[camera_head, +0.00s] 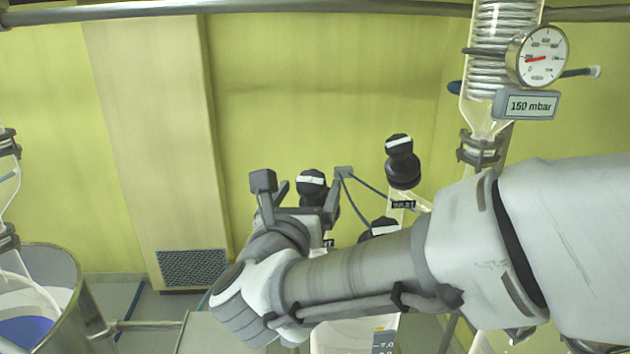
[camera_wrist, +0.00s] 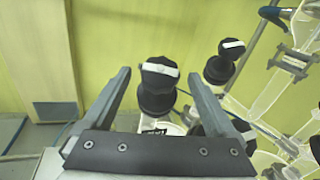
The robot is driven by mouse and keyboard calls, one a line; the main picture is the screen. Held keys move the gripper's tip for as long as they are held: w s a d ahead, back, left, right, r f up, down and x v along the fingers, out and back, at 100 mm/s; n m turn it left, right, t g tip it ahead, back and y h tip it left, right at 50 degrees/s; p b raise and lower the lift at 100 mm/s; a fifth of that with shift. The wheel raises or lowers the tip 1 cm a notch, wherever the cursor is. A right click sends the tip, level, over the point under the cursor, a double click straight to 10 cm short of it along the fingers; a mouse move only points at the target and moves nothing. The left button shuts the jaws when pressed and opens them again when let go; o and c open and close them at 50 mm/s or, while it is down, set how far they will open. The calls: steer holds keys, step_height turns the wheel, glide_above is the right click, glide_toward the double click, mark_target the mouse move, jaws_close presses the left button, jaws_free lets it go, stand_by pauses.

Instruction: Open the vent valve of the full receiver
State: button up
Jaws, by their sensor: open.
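My gripper (camera_head: 303,177) is open and empty, its fingers pointing up and away from the head camera. A black valve knob with a white stripe (camera_head: 312,186) shows between the fingers. In the wrist view the same knob (camera_wrist: 158,88) stands between the two fingers of my gripper (camera_wrist: 158,75), apart from both. Its stripe lies roughly crosswise. The tag below it is partly hidden and I cannot read it, so I cannot tell whether this is the vent valve. A pale vessel (camera_head: 345,338), possibly the receiver, shows below my arm, mostly hidden.
A second black knob (camera_head: 400,165) stands to the right above a small tag (camera_head: 403,204). A third knob (camera_head: 382,228) is partly hidden by my arm. A gauge (camera_head: 537,56) and a mbar display (camera_head: 527,105) sit at upper right. A metal vessel (camera_head: 75,300) stands lower left.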

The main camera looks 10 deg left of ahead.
mark_target(315, 175)
steer(key=w, duration=0.1)
steer(key=w+b, duration=0.2)
steer(key=w, duration=0.1)
steer(key=shift+f, duration=0.25)
steer(key=shift+w+d+r+b, duration=0.1)
steer(key=shift+w+r+b, duration=0.15)
steer(key=shift+w+b, duration=0.5)
steer(key=c, duration=1.4)
steer(key=shift+r+n+y+p, duration=0.15)
steer(key=shift+n+y+p, duration=0.3)
steer(key=shift+p, duration=0.5)
